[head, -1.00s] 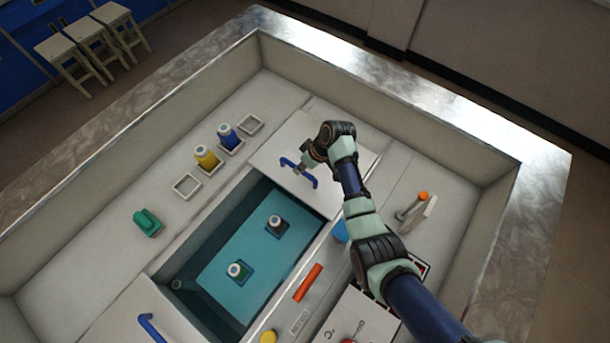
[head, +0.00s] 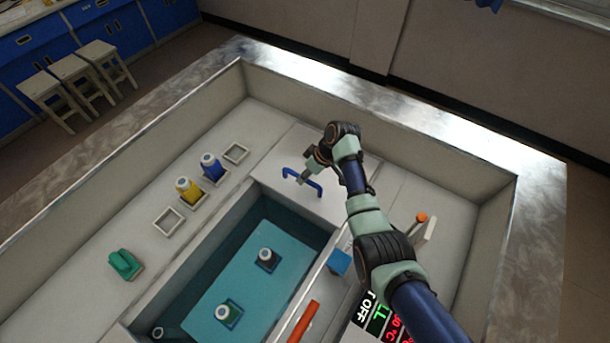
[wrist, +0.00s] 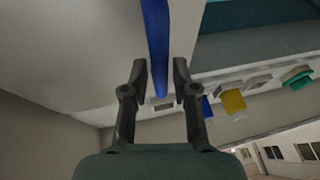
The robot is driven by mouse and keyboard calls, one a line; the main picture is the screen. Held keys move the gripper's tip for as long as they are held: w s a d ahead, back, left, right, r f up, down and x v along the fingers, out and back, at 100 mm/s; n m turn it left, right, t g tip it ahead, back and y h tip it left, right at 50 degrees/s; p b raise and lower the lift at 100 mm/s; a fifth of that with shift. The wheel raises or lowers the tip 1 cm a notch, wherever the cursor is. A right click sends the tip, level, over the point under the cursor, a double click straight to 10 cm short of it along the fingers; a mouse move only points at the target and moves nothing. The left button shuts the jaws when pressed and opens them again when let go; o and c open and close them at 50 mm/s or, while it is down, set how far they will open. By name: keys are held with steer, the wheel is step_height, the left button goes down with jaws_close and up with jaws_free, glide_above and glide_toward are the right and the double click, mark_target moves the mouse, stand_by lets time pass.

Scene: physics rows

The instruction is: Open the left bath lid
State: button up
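The bath lid (head: 276,192) with the blue handle (head: 316,184) is a pale flat panel at the far end of the teal bath (head: 240,285). The bath is uncovered in front of it. My gripper (head: 303,180) is at the handle. In the wrist view my gripper (wrist: 161,82) has its fingers apart on either side of the blue handle bar (wrist: 156,35), with narrow gaps showing, so it straddles the bar rather than clamps it. The second lid, at the near end, is out of view now.
Two bottles (head: 267,257) (head: 224,313) stand in the bath. A blue bottle (head: 211,166) and a yellow bottle (head: 187,189) stand left of it, near empty square holders (head: 169,221) and a green object (head: 124,264). An orange bar (head: 303,322) lies right of the bath. High walls surround the deck.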

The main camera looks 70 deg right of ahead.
steer(key=shift+o, duration=0.5)
steer(key=v, duration=1.2)
